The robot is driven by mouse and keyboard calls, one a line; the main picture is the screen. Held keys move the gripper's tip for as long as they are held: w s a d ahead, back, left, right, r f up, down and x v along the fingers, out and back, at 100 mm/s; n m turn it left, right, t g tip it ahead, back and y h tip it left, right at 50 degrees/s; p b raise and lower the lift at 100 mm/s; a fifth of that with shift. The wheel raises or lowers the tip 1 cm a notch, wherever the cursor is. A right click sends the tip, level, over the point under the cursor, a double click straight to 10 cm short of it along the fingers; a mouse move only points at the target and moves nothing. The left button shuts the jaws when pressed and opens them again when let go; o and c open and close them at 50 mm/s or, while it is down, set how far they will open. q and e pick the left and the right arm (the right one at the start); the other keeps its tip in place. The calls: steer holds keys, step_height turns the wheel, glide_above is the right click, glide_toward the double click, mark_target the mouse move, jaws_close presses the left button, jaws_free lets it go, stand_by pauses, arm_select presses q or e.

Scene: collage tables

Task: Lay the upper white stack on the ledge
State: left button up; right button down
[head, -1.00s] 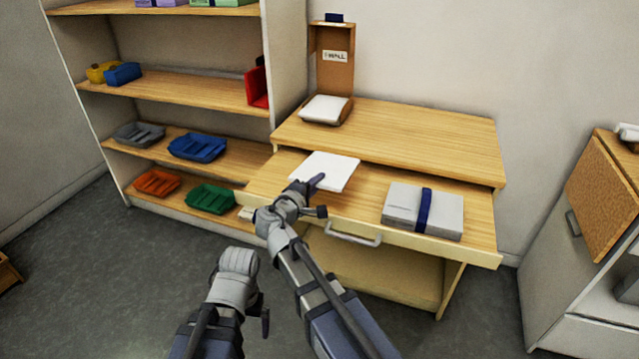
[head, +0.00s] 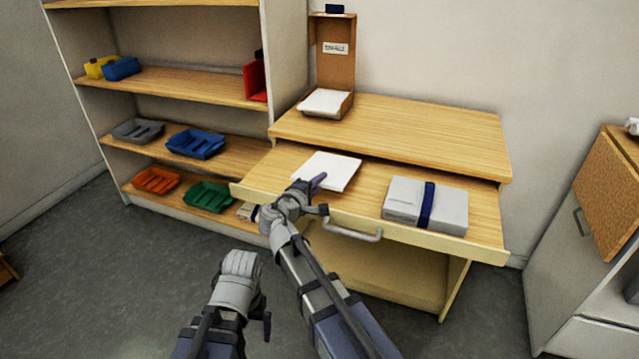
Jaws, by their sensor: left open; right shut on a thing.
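A white paper stack (head: 332,168) is at the left part of the pull-out ledge (head: 371,185) of the wooden desk. My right gripper (head: 318,181) is shut on the near edge of this stack. The stack lies flat, on or just above the ledge; I cannot tell if it touches. Another white stack (head: 324,102) sits in an upright brown cardboard holder (head: 336,65) with a label, on the desk top. My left gripper (head: 241,263) is open and low in front of the desk, away from the stacks; its fingertips are hard to see.
A grey box with a dark blue band (head: 402,201) lies on the ledge's right part. A metal handle (head: 352,233) is on its front. The desk top (head: 420,127) is clear right of the holder. Shelves (head: 165,83) with coloured trays stand left; a cabinet (head: 565,262) stands right.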

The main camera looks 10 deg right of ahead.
steer(key=shift+w+d+f+b, duration=0.15)
steer(key=shift+w+f+b, duration=0.1)
steer(key=shift+f+b, duration=0.2)
steer(key=shift+w+d+f+b, duration=0.2)
steer(key=shift+f+b, duration=0.1)
steer(key=shift+f, duration=0.2)
steer(key=c, duration=0.7)
jaws_free()
steer(key=shift+s, duration=0.1)
steer(key=shift+f, duration=0.1)
